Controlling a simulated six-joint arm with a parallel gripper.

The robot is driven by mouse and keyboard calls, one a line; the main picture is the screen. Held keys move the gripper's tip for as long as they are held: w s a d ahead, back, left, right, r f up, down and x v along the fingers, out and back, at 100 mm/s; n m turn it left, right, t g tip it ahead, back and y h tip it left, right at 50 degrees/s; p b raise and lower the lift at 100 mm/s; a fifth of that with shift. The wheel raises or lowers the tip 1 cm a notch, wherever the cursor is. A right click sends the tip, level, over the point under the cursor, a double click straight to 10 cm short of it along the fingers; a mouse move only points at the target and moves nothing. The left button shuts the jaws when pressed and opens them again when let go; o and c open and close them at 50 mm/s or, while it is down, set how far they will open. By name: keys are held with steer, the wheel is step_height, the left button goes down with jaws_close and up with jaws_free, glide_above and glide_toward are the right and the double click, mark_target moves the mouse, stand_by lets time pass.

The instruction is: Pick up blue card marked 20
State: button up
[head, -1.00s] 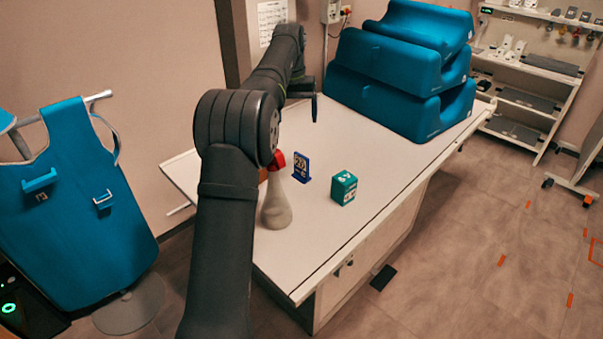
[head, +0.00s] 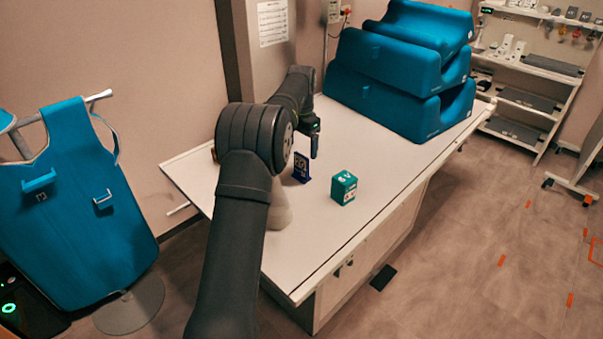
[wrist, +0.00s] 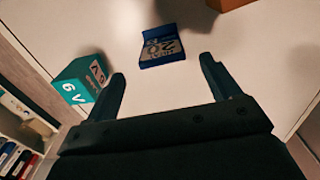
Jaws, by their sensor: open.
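The blue card marked 20 (head: 301,167) stands upright on the white table in the head view, partly behind my arm. In the wrist view the blue card (wrist: 161,47) lies ahead of the fingertips, near the middle between them, with a gap to them. My gripper (wrist: 162,68) is open and empty. In the head view my gripper (head: 315,140) hangs above the table, just behind and to the right of the card.
A teal box with white markings (head: 343,187) stands right of the card; it also shows in the wrist view (wrist: 83,78). A pale bottle (head: 281,207) is partly hidden by my arm. Blue cushions (head: 385,95) are stacked at the table's back. An orange-brown thing (wrist: 228,3) shows beyond the card.

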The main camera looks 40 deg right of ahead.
mark_target(301, 155)
step_height(301, 155, down, 8)
steer(key=shift+w+r, duration=0.1)
steer(key=shift+r, duration=0.15)
steer(key=c, duration=1.1)
